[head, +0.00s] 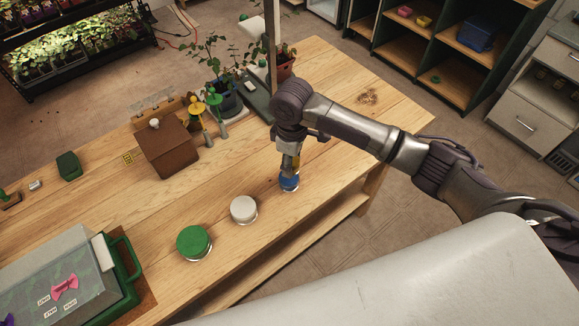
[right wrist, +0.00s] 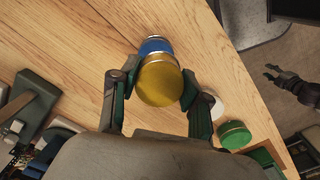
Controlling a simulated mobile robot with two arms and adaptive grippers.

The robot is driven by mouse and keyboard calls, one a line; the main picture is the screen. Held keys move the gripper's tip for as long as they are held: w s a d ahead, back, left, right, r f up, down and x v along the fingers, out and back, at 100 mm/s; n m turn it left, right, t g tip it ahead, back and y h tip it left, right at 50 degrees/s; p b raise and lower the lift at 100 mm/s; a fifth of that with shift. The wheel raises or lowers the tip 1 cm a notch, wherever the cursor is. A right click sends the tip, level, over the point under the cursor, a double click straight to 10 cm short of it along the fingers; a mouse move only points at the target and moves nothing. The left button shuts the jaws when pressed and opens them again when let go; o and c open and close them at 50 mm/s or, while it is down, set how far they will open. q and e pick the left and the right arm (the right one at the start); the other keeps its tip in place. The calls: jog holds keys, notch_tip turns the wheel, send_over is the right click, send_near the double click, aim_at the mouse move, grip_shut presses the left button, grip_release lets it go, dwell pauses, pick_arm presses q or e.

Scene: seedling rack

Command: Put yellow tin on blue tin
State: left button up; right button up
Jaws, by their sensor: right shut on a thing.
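The blue tin (head: 289,182) stands on the wooden table near its front edge; its blue side also shows in the right wrist view (right wrist: 156,46). My right gripper (head: 291,165) is directly above it, pointing down. In the right wrist view the gripper's fingers (right wrist: 156,94) are shut on the yellow tin (right wrist: 160,82), one on each side. The yellow tin overlaps the blue tin there; I cannot tell whether they touch. In the head view the fingers mostly hide the yellow tin. My left gripper (right wrist: 272,75) shows small in the right wrist view, open and empty, away from the tins.
A white tin (head: 243,209) and a green tin (head: 194,242) stand in a row to the left of the blue tin. A brown house-shaped box (head: 167,148) and potted plants stand farther back. A green-handled case (head: 75,282) is at lower left. Table right of the blue tin is clear.

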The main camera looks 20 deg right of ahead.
jog(key=shift+w+a+f, duration=0.25)
jog(key=shift+w+f, duration=0.15)
jog(key=shift+w, duration=0.05)
notch_tip(320, 180, down, 3)
jog(key=shift+f+p, duration=0.15)
jog(key=shift+p, duration=0.35)
jog(key=shift+f, duration=0.25)
pick_arm(q)
jog(key=shift+d+r, duration=0.5)
jog(key=shift+d, duration=0.1)
jog(key=shift+a, duration=0.1)
pick_arm(e)
jog(key=shift+f, duration=0.15)
jog(key=o, duration=1.1)
jog(key=shift+o, duration=0.2)
